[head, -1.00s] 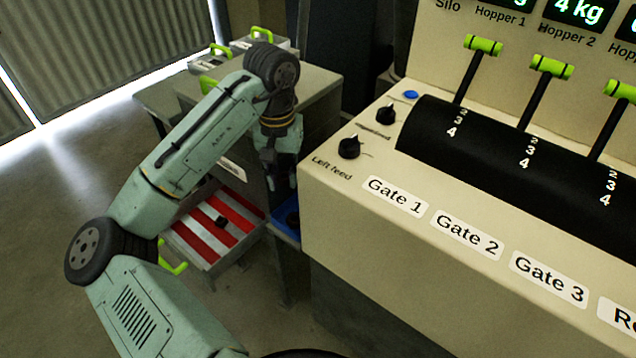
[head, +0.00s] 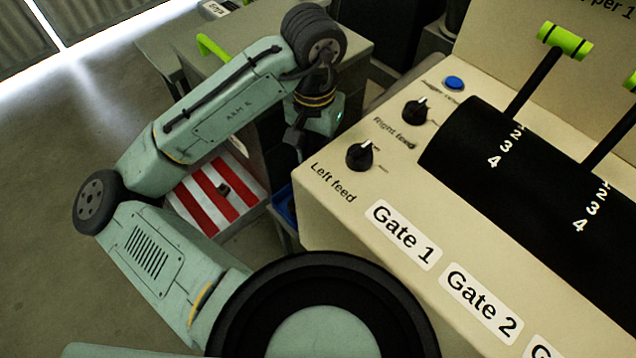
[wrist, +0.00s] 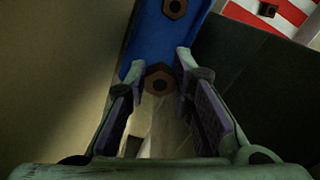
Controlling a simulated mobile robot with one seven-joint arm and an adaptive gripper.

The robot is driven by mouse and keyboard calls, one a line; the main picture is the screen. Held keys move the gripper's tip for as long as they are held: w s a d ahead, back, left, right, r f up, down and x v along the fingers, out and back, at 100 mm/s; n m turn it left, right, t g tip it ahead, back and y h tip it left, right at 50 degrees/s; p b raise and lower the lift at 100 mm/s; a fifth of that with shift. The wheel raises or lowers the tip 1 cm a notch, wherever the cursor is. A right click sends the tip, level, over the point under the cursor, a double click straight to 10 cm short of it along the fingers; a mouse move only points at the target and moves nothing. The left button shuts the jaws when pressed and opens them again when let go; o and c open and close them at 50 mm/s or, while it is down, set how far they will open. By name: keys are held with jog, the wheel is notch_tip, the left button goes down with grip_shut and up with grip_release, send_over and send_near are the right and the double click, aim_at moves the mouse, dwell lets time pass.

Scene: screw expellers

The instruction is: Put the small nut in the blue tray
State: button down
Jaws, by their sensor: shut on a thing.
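My gripper (wrist: 160,78) is shut on a brown hexagonal nut (wrist: 158,84) with a dark hole, held between the fingertips. In the wrist view the blue tray (wrist: 148,45) lies beyond and below the fingertips, with another similar nut (wrist: 175,8) in it. Which of the nuts is smaller is hard to tell. In the head view my gripper (head: 296,140) points down by the console's left end, above the blue tray (head: 284,204), which is partly hidden by the console. The held nut cannot be made out there.
A red-and-white striped drawer (head: 190,197) stands open left of the blue tray, with a dark nut (head: 223,189) on it. The beige console (head: 330,215) with knobs and levers is close on the right. A grey cabinet (head: 345,50) stands behind my gripper.

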notch_tip(320, 180, down, 14)
jog(key=shift+r+b, duration=0.1)
jog(key=shift+b, duration=0.5)
jog(key=shift+f, duration=0.35)
jog(key=c, duration=1.4)
grip_release()
notch_tip(320, 180, up, 13)
jog(key=shift+f+p, duration=0.2)
jog(key=shift+p, duration=0.4)
